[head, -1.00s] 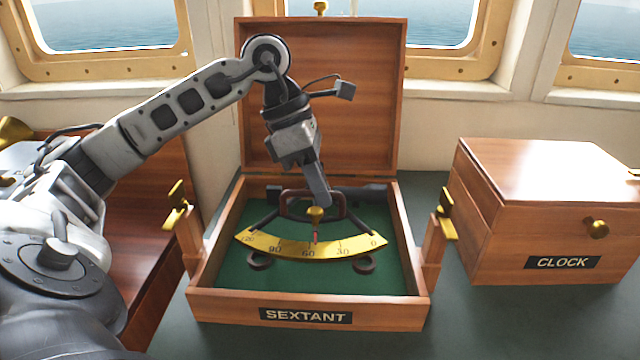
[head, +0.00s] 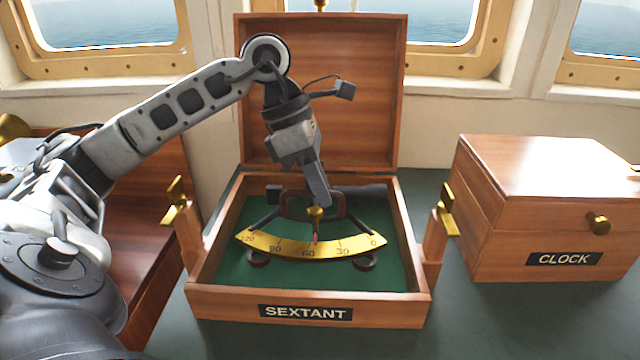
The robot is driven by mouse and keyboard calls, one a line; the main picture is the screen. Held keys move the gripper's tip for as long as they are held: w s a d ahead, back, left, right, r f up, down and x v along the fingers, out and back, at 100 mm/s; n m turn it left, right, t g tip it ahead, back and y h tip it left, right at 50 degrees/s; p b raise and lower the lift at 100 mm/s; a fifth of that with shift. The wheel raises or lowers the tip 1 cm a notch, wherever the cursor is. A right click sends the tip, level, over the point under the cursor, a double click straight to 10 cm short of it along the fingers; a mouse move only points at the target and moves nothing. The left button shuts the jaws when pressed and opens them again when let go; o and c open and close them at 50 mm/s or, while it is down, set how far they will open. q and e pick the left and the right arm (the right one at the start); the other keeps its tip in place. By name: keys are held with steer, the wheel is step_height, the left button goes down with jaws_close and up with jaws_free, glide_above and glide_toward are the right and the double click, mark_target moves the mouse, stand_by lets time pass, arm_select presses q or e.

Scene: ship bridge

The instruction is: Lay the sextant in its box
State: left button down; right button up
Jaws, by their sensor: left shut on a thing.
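The sextant (head: 310,247) has a gold arc with numbers and a dark frame. It is inside the open wooden box labelled SEXTANT (head: 310,312), arc towards the front, over the green lining. I cannot tell whether it touches the lining. My left gripper (head: 317,200) reaches down into the box and is shut on the sextant's handle, at the back of the arc. The fingertips are partly hidden by the frame and handle. The lid (head: 318,90) stands upright at the back. My right gripper is not in view.
Wooden posts with brass catches stand at the box's left (head: 187,225) and right (head: 437,235) sides. A closed wooden box labelled CLOCK (head: 545,215) stands to the right. The dark green top (head: 500,320) in front is clear.

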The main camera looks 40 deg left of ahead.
arm_select(q)
steer(key=shift+f+b, duration=0.65)
stand_by(0.7)
